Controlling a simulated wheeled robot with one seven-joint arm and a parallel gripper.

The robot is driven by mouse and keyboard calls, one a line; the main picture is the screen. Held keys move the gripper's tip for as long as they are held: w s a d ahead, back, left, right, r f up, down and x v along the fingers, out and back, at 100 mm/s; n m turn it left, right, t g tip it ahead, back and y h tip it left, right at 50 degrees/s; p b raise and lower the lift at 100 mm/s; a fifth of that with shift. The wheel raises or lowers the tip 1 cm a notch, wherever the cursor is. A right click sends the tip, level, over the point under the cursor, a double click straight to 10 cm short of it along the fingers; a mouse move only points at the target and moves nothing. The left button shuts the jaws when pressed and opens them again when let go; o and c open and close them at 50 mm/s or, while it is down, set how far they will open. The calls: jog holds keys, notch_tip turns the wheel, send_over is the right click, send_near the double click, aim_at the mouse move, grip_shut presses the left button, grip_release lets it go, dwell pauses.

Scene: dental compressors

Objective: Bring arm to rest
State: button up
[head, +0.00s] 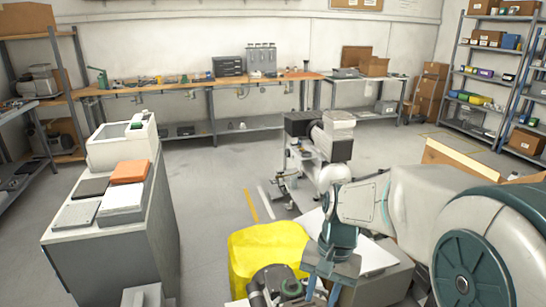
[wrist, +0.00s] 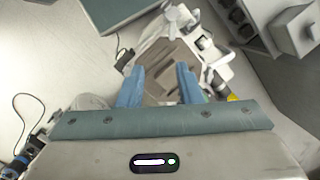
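My arm reaches in from the right in the head view. My gripper (head: 322,290) points down near the bottom centre, in front of a grey unit and to the right of a yellow bin-like thing. In the wrist view my gripper (wrist: 159,86) shows two blue fingers standing well apart. A brownish-grey object (wrist: 172,68) shows behind and between the fingertips. I cannot tell how far it is from them, and no grip on it shows.
The yellow thing (head: 262,252) and a dark machine part (head: 275,284) are close to the gripper. A grey cabinet (head: 118,255) with coloured boxes stands left. A wheeled cart (head: 292,183) stands behind the arm. Workbenches (head: 205,85) line the back wall; open floor lies between.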

jog(key=s+d+r+n+t+h+p, duration=0.1)
jog(key=s+d+r+n+t, duration=0.3)
jog(key=s, duration=0.3)
jog(key=shift+s+d+r+t+h+p, duration=0.25)
jog(key=shift+s+r+t+h+p, duration=0.15)
jog(key=shift+r, duration=0.5)
dwell(0.3)
